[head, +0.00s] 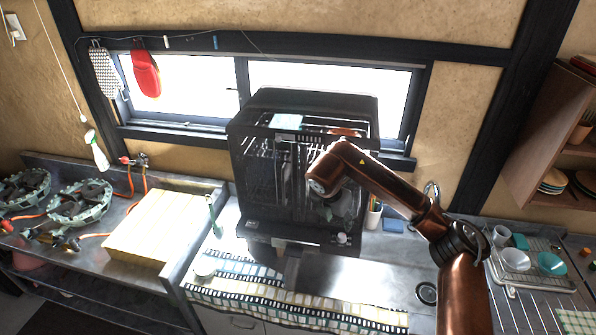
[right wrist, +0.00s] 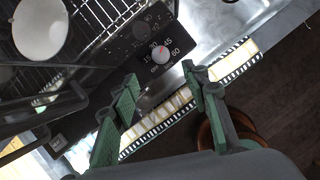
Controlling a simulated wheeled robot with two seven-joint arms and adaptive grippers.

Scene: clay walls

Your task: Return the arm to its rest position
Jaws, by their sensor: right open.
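My right arm (head: 385,185) comes in from the lower right, bends at the elbow and reaches to the front of the black dish dryer (head: 285,235). In the right wrist view my right gripper (right wrist: 160,74) is open, its green-padded fingers well apart with nothing between them. The dryer's timer dial (right wrist: 160,53) shows just beyond the fingertips. In the head view the gripper is small and dark against the dryer, partly hidden by my wrist. My left gripper is not in view.
The dryer's wire rack and a white dish (right wrist: 40,28) are close to the left finger. A patterned cloth (head: 355,312) lies along the counter front. A drying rack with bowls (head: 550,263) stands right, a wooden shelf (head: 545,150) above it. Gas burners (head: 80,200) are left.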

